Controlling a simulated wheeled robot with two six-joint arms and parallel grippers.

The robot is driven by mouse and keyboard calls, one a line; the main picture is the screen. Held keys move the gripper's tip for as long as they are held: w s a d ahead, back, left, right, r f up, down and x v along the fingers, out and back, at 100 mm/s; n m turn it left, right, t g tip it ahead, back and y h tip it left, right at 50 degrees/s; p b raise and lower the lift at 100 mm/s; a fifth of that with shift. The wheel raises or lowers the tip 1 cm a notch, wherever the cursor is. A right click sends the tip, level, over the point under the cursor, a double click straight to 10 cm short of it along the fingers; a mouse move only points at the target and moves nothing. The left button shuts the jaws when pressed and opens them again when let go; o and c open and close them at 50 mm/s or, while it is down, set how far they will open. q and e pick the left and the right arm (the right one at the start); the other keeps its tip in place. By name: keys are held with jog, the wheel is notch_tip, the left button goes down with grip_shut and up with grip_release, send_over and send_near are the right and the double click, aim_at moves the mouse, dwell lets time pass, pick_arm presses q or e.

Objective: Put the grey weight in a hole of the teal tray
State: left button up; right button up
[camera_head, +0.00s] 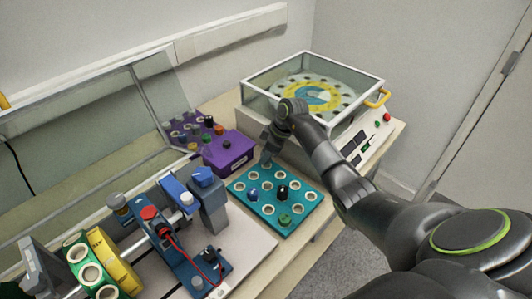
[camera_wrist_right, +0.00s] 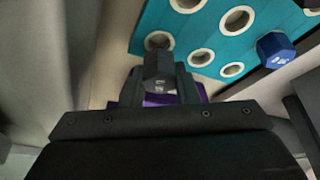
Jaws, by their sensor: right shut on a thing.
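The teal tray (camera_head: 262,219) lies on the table with rows of white-rimmed holes. A blue weight (camera_head: 253,194), a black weight (camera_head: 282,190) and a green weight (camera_head: 285,219) stand in it. My right gripper (camera_head: 267,157) is at the tray's far edge. In the right wrist view it is shut on the grey weight (camera_wrist_right: 160,72), close beside a corner hole of the tray (camera_wrist_right: 205,30). The weight's lower end and its exact height are hard to tell. The blue weight (camera_wrist_right: 275,48) also shows there. My left gripper is not in view.
A purple tray (camera_head: 228,155) with several weights stands behind and left of the teal tray. A glass-walled shaker (camera_head: 312,85) stands behind my right arm. A blue apparatus with red wires (camera_head: 182,245) and green and yellow rings (camera_head: 112,262) fill the left front.

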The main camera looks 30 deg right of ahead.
jog(key=o, duration=1)
jog(key=b+v, duration=0.1)
jog(key=v, duration=1.6)
jog(key=shift+d+r+b, duration=0.1)
jog(key=shift+r+b, duration=0.1)
jog(key=shift+b, duration=0.15)
